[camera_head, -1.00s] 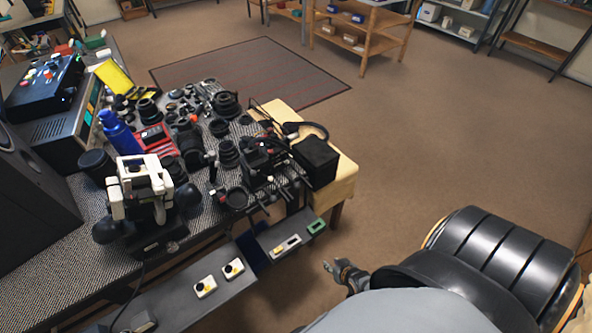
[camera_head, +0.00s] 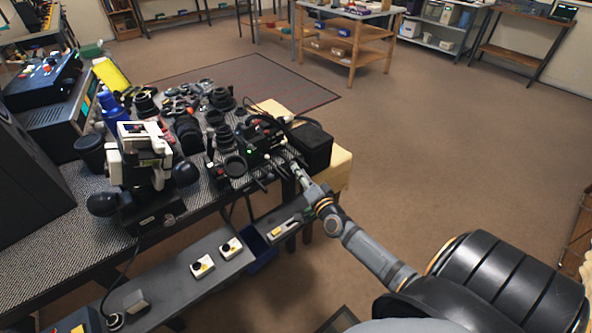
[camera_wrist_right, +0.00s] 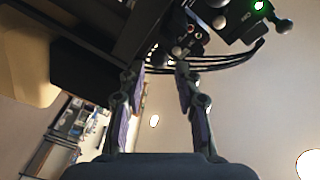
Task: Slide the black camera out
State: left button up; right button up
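A black camera-like body (camera_head: 256,137) with small colored spots and cables stands among dark parts near the right end of the bench; I cannot tell for sure that it is the task's camera. My right gripper (camera_head: 296,172) is at the bench's front right edge, just below and right of that body. In the right wrist view, the right gripper's fingers (camera_wrist_right: 160,78) are apart with nothing clearly between them. Beyond the tips are black cables and a dark unit (camera_wrist_right: 238,18) with a green light. My left gripper is not in view.
A black box (camera_head: 313,148) sits right of the camera-like body, on a pale yellow block (camera_head: 341,172). Several lenses and parts crowd the bench. A white device (camera_head: 140,150) stands left. A grey ledge (camera_head: 175,283) with switches runs below the front edge. The floor to the right is clear.

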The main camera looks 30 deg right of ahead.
jog(key=w, duration=0.3)
jog(key=shift+w+d+b, duration=0.2)
jog(key=shift+w+b, duration=0.1)
grip_shut()
